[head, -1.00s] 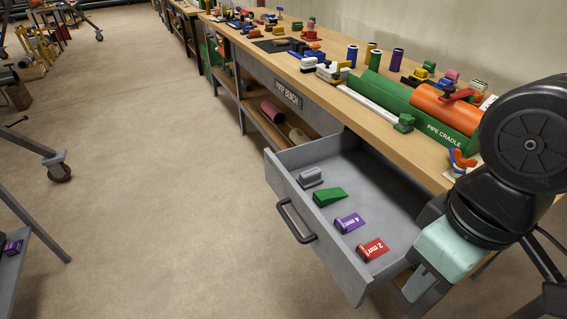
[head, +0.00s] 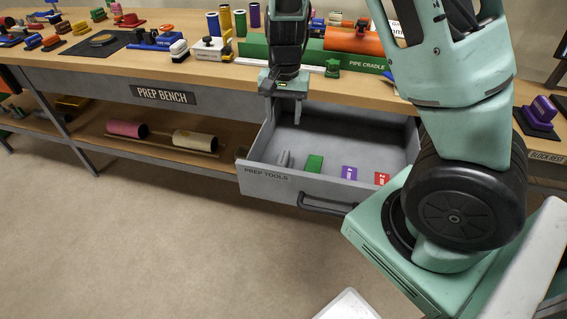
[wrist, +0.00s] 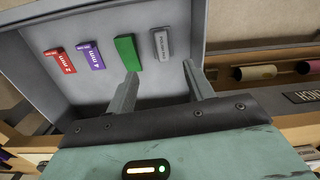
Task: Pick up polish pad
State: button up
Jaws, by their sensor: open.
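The polish pad (head: 284,159) is a small grey block lying at the left of the open grey drawer (head: 345,133). My gripper (head: 283,113) hangs above the drawer's back left part, pointing down, open and empty. In the wrist view, my gripper's two fingers (wrist: 161,80) are spread apart, and the pad lies beyond them, not between them. A gap remains between the fingers and the pad.
A green wedge (head: 314,164) lies next to the pad, then a purple 4 mm block (head: 349,173) and a red 2 mm block (head: 382,179). Drawer walls surround them. The bench top (head: 120,65) behind holds a green pipe cradle (head: 350,61) and several tools.

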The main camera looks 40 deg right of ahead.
jog(key=d+f, duration=0.2)
jog(key=b, duration=0.2)
send_over(283, 157)
jog(key=shift+m, duration=0.4)
jog(key=f, duration=0.9)
jog(key=shift+s+d+f, duration=0.2)
jog(key=shift+s+d, duration=0.05)
jog(key=shift+w+a+f, duration=0.1)
jog(key=shift+w+f, duration=0.05)
jog(key=shift+f, duration=1.45)
jog(key=shift+w+a+f, duration=0.1)
jog(key=shift+w+f, duration=0.05)
jog(key=shift+f, duration=1.45)
jog(key=c, duration=1.1)
